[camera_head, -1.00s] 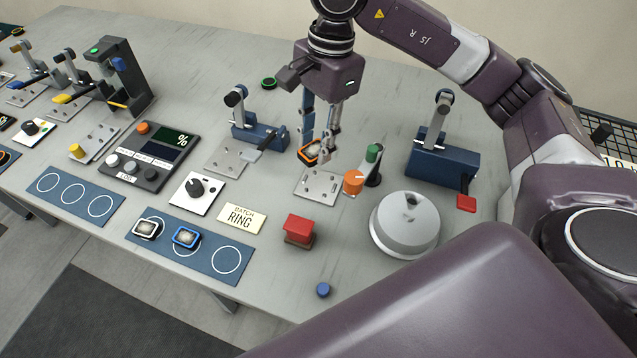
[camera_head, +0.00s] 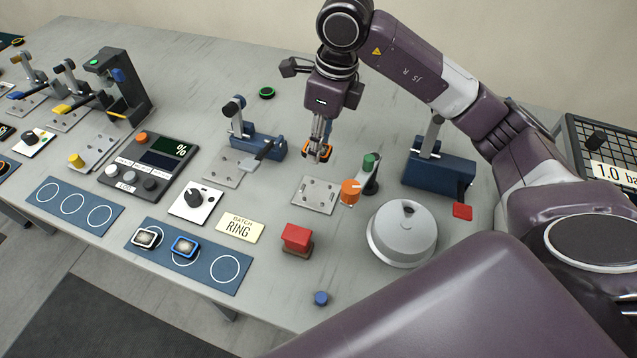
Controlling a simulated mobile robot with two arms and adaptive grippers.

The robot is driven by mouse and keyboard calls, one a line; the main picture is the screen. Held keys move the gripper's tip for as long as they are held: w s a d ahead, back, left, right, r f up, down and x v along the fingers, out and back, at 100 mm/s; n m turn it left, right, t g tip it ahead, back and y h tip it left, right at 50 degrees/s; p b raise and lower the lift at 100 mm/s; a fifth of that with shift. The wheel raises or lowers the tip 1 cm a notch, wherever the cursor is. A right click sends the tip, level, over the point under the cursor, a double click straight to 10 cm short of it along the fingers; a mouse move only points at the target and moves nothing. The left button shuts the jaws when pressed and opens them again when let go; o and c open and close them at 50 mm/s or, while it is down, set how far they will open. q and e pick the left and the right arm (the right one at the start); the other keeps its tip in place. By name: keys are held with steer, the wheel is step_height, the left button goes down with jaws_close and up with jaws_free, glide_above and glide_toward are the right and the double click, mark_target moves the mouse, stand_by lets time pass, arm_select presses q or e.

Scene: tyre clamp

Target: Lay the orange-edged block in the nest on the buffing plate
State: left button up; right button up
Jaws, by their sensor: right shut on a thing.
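My right gripper (camera_head: 318,155) points down above the table, behind a small grey metal plate with holes (camera_head: 315,201). It is shut on the orange-edged block (camera_head: 327,153), whose orange rim shows around the fingertips. The block looks clear of the plate, which is bare on top; the fingers partly hide the block. I cannot tell for sure that this is the buffing plate, and no nest can be made out. My left gripper is not in view.
Blue-based toggle clamps stand left (camera_head: 266,146) and right (camera_head: 440,170). A grey dome (camera_head: 402,240), red block (camera_head: 297,237) and blue button (camera_head: 321,298) are in front. A blue mat (camera_head: 205,267) holds white-edged (camera_head: 146,238) and blue-edged (camera_head: 185,247) blocks; its right circle is empty.

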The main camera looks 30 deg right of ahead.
steer(key=p, duration=0.2)
glide_above(317, 194)
step_height(317, 194, down, 10)
steer(key=shift+s+d+r, duration=0.15)
step_height(317, 194, down, 4)
steer(key=shift+f+p, duration=0.1)
steer(key=shift+p, duration=0.45)
steer(key=shift+f, duration=0.1)
steer(key=shift+f, duration=0.1)
steer(key=o, duration=0.7)
steer(key=shift+f, duration=0.1)
steer(key=o, duration=0.4)
steer(key=shift+o, duration=0.2)
